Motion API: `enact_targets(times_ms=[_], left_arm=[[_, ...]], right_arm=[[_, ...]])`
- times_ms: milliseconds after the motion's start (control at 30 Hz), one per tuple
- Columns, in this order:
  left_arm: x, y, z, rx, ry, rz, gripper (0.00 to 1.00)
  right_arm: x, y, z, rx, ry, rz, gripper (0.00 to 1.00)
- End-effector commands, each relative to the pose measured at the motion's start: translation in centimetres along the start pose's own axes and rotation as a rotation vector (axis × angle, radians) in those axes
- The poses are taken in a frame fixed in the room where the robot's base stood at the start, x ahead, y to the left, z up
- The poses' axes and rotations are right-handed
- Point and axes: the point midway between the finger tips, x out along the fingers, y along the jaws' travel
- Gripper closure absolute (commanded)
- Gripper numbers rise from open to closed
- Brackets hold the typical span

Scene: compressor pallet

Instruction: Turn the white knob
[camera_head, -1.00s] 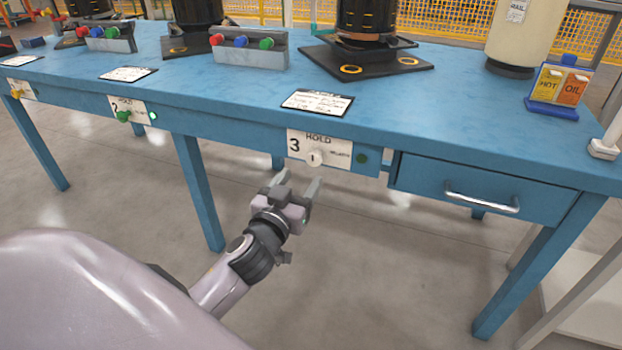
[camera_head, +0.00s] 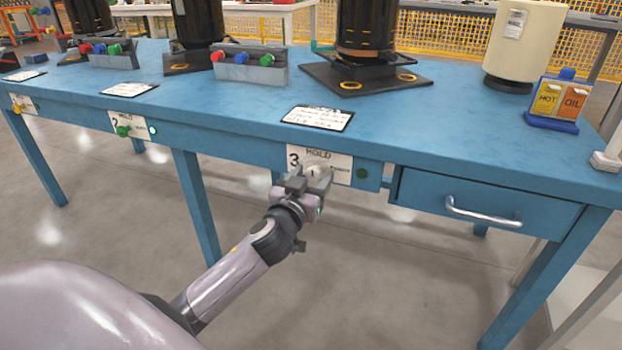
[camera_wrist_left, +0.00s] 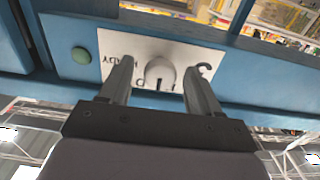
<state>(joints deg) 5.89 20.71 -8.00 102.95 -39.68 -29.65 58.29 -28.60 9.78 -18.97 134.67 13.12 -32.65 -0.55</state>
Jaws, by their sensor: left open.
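The white knob (camera_head: 313,172) sits on the white plate marked 3 and HOLD (camera_head: 339,160) on the front edge of the blue table. In the left wrist view the white knob (camera_wrist_left: 159,72) shows between the two fingers, with its plate upside down. My left gripper (camera_head: 309,180) is open, with one finger on each side of the knob. In the left wrist view the left gripper (camera_wrist_left: 160,82) has a visible gap between each finger and the knob. How deep the fingers reach around it I cannot tell. My right gripper is not in view.
A dark green unlit lamp (camera_head: 362,174) is beside the plate. A drawer with a metal handle (camera_head: 484,212) is to the right. A green knob (camera_head: 123,131) and a yellow knob (camera_head: 16,108) are farther left. Below the table is open floor.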

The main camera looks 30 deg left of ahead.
Motion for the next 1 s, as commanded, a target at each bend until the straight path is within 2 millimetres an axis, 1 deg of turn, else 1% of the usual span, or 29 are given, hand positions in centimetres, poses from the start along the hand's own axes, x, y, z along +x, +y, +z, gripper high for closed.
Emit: enact_targets(times_ms=[67,100,167,200,233,267,467,667,867,1000], left_arm=[[-0.01,-0.01,0.00,0.000,0.000,0.000,0.37],[-0.02,-0.01,0.00,0.000,0.000,0.000,0.44],[-0.02,-0.01,0.00,0.000,0.000,0.000,0.63],[-0.02,-0.01,0.00,0.000,0.000,0.000,0.76],[-0.03,-0.01,0.00,0.000,0.000,0.000,0.86],[-0.03,-0.01,0.00,0.000,0.000,0.000,0.93],[-0.04,-0.01,-0.01,0.006,0.000,0.000,0.93],[-0.05,-0.04,-0.08,0.059,-0.001,-0.001,0.93],[-0.06,-0.01,-0.14,0.185,-0.001,-0.001,0.92],[-0.07,-0.01,-0.16,0.307,-0.002,0.000,0.92]], right_arm=[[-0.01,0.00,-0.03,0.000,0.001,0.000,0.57],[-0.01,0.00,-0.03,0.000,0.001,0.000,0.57],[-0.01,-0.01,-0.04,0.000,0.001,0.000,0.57],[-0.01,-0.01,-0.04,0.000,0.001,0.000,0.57],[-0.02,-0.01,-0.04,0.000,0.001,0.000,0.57],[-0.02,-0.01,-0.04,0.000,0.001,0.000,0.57],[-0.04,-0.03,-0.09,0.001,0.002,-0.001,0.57],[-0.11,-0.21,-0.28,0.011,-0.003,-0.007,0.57],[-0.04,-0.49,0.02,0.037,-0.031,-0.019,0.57],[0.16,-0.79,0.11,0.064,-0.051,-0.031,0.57]])
